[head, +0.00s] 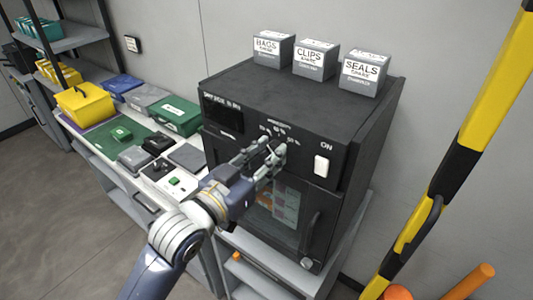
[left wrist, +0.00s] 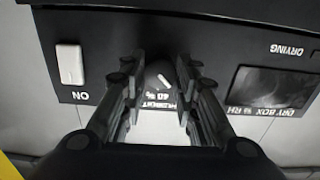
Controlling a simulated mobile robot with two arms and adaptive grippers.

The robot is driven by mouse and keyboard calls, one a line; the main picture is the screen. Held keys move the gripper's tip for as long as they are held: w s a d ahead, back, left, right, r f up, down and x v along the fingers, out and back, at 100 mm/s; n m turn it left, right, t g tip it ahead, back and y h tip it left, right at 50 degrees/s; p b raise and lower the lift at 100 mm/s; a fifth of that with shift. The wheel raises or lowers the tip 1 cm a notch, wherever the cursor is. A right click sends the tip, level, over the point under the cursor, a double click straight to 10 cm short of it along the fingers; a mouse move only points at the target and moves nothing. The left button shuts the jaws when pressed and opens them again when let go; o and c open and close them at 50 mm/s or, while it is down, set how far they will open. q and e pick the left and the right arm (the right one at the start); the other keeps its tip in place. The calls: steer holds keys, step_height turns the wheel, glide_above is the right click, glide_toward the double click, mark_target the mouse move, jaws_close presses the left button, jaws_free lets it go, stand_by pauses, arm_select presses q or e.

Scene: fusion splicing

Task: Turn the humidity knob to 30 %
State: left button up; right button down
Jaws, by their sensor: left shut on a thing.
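The black dry box (head: 330,103) stands on a light bench, with its front panel facing me. My left gripper (head: 273,155) is at the middle of that panel, its fingers shut on the humidity knob, which they mostly cover in the head view. In the left wrist view the dark round knob (left wrist: 158,68) sits between the two fingers. Its white mark is slanted, near an upside-down "40 %" label (left wrist: 158,95). A "50 %" label (head: 293,140) shows right of the fingers in the head view. My right gripper is not in view.
A white ON switch (head: 321,166) is right of the knob, a dark display (head: 222,113) left of it. A door handle (head: 312,232) is below. Boxes marked BAGS (head: 272,49), CLIPS (head: 315,60) and SEALS (head: 364,72) stand on top. A yellow-black post (head: 488,90) rises at right.

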arm_select(q)
steer(key=shift+r, duration=0.1)
steer(key=o, duration=0.8)
steer(key=shift+o, duration=1.4)
steer(key=shift+w+d, duration=0.1)
steer(key=shift+w, duration=0.05)
steer(key=v, duration=0.7)
steer(key=shift+s, duration=0.2)
steer(key=shift+f, duration=0.25)
